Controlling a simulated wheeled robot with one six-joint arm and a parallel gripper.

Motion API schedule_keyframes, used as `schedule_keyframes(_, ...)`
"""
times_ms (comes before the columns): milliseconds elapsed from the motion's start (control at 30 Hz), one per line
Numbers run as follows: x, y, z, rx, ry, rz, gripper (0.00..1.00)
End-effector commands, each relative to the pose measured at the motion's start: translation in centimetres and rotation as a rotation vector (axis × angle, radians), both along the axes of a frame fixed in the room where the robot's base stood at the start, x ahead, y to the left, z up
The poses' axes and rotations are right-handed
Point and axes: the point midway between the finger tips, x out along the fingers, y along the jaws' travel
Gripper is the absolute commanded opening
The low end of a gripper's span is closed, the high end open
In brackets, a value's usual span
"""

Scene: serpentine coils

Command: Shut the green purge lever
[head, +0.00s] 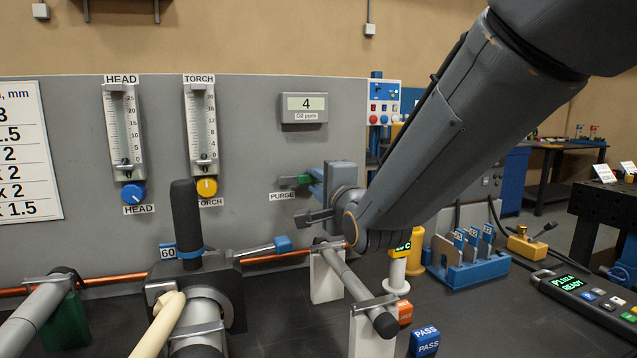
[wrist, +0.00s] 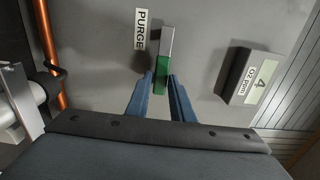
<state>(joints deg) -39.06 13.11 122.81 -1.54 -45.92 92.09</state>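The green purge lever (wrist: 162,78) sticks out from a grey valve body (wrist: 168,42) on the grey panel, beside the PURGE label (wrist: 141,29). In the head view the lever (head: 303,180) lies roughly level, just above the PURGE label (head: 282,196), its right part hidden by my gripper. My gripper (head: 316,182) is at the panel. In the wrist view its two blue fingers (wrist: 160,78) stand one on each side of the lever's green end, with narrow gaps. I cannot tell whether either finger touches it.
An O2 display (head: 304,108) reading 4 is on the panel above. A copper tube (head: 262,258) runs in clamps below, with a black-handled torch (head: 187,225) at left. A blue rack (head: 466,262) and a control pendant (head: 584,299) stand on the bench to the right.

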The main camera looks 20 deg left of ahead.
Motion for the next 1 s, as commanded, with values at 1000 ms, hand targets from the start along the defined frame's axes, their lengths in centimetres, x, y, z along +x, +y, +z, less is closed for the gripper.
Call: schedule_keyframes(1000,-5.7,-4.9,0.0,-0.002,-0.001,-0.001,0.36)
